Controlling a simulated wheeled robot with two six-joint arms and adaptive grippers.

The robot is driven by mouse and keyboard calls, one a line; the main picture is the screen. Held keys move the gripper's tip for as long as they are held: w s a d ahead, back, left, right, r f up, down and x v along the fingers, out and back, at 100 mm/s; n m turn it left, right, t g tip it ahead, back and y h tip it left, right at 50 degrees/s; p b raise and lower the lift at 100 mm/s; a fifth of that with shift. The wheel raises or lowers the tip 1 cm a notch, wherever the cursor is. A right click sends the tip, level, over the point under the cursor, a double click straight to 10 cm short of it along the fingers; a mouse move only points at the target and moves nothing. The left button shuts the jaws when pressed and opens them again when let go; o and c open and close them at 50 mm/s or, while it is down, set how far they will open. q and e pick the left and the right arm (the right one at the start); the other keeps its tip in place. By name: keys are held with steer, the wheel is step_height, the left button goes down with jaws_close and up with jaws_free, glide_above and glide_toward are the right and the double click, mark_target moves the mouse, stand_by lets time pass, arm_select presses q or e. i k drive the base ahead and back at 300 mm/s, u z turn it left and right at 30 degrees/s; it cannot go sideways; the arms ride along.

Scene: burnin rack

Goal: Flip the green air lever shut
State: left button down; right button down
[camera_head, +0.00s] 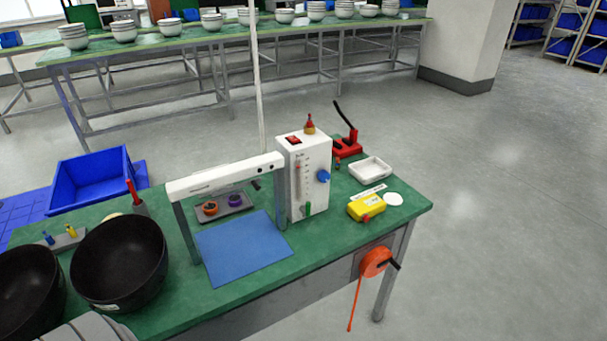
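The green lever (308,209) is small and stands roughly upright low on the front of a white upright unit (314,170) on the green table. The unit has a blue knob (323,176) on its right side, a scale on its front, and a red switch (293,140) and a red-and-brass fitting (310,124) on top. The lever is too small to tell its exact setting. Neither of my grippers is in view, and nothing touches the lever.
A white-topped frame (225,176) stands over a blue mat (243,247) left of the unit. A yellow box (367,207) sits to its right. Black bowl-like objects (120,262) crowd the left. An orange reel (375,262) hangs at the table's front edge.

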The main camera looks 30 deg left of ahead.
mark_target(306, 211)
steer(key=k, duration=1.3)
steer(key=u, duration=0.35)
steer(key=i, duration=0.8)
steer(key=u, duration=0.1)
